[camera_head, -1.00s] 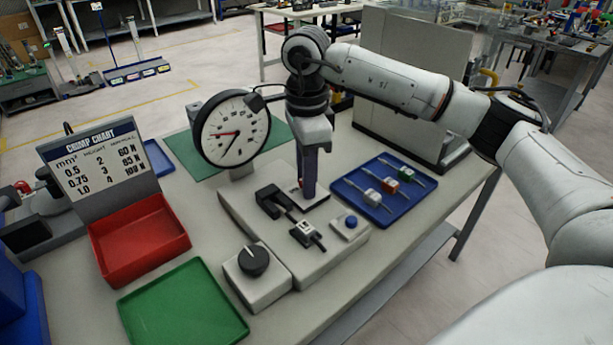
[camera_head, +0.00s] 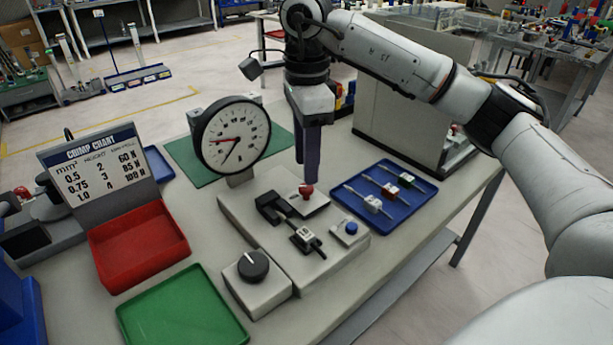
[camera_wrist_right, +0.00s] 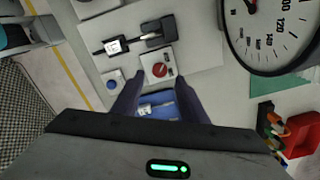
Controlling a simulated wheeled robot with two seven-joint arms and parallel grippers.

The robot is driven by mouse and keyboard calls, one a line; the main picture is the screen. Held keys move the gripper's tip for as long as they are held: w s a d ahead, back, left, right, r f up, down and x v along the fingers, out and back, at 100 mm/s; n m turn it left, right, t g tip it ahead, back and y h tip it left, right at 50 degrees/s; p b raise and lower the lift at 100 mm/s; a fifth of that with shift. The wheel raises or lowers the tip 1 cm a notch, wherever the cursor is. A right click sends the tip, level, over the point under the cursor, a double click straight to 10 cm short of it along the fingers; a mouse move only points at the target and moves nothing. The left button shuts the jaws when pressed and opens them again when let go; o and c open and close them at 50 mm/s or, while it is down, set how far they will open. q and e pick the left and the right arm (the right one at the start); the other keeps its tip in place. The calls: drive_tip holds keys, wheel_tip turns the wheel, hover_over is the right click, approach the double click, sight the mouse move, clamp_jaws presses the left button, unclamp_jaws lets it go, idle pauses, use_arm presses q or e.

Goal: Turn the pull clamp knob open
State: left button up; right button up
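A red knob (camera_head: 306,190) sits on a pale plate on the grey tester base (camera_head: 285,268), beside a black clamp block (camera_head: 270,204). In the right wrist view the knob (camera_wrist_right: 159,69) has a pale line on its top. My right gripper (camera_head: 308,176) points down just above and behind the knob. In the right wrist view its two fingers (camera_wrist_right: 158,82) are apart, with nothing between them, and the knob lies just beyond the tips. They look clear of it. My left gripper is not in view.
A round dial gauge (camera_head: 234,138) stands behind the base. A blue tray (camera_head: 411,203) with several small parts is right of it. A black dial on a grey box (camera_head: 262,292), a blue button (camera_head: 351,228), a red bin (camera_head: 139,250) and a green tray (camera_head: 185,315) are nearby.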

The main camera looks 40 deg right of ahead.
drive_tip(key=shift+r, duration=2.2)
